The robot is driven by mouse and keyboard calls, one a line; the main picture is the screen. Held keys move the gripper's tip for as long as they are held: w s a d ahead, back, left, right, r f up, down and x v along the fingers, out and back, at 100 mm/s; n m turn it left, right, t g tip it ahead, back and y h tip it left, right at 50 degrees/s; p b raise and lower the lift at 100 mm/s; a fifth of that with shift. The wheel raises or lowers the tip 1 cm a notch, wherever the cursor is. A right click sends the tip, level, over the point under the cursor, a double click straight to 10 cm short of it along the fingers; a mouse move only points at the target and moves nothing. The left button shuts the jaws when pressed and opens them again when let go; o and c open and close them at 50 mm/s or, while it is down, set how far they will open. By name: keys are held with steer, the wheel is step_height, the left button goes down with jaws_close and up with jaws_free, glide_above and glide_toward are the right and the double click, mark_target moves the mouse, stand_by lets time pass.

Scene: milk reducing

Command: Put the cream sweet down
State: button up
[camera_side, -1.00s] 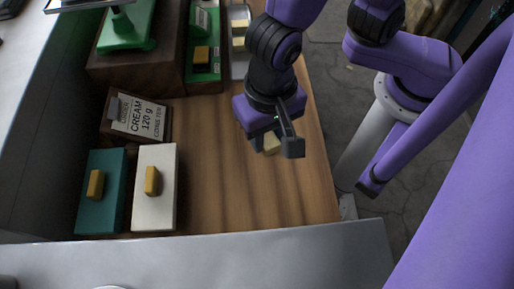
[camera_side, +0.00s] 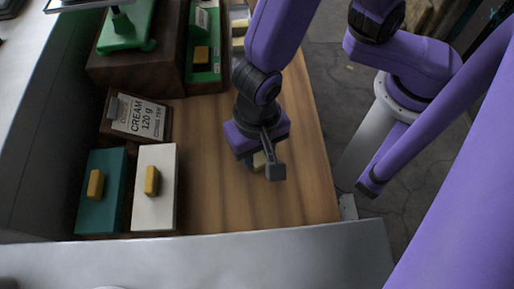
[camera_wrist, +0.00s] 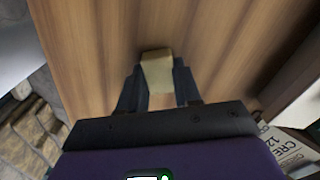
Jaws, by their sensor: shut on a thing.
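My gripper (camera_side: 265,172) is over the open wooden counter, right of the white block. It is shut on a pale cream sweet (camera_side: 259,160), which is partly hidden by a finger in the side view. In the wrist view the cream sweet (camera_wrist: 157,72) sits between the two dark fingertips (camera_wrist: 158,88), with wood behind it. I cannot tell whether the sweet touches the counter.
A green tray (camera_side: 204,72) and a green scale (camera_side: 124,38) are at the back. The counter (camera_side: 220,205) is clear around my gripper.

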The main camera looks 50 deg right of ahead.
mark_target(257, 155)
steer(key=shift+f, duration=0.15)
steer(key=o, duration=1)
step_height(257, 155, up, 12)
steer(key=d+n, duration=0.4)
steer(key=d, duration=0.3)
steer(key=w+d+n, duration=0.1)
steer(key=d+n, duration=0.3)
steer(key=d, duration=0.3)
steer(key=w+d+n, duration=0.1)
steer(key=d+n, duration=0.3)
steer(key=d, duration=0.2)
steer(key=shift+w+d+n, duration=0.15)
steer(key=shift+d+n, duration=0.15)
steer(key=shift+d, duration=0.1)
steer(key=shift+o, duration=0.6)
steer(key=s+d+n, duration=0.2)
steer(key=d+n, duration=0.2)
steer(key=d, duration=0.1)
steer(key=shift+s+d+n, duration=0.3)
steer(key=shift+d, duration=0.05)
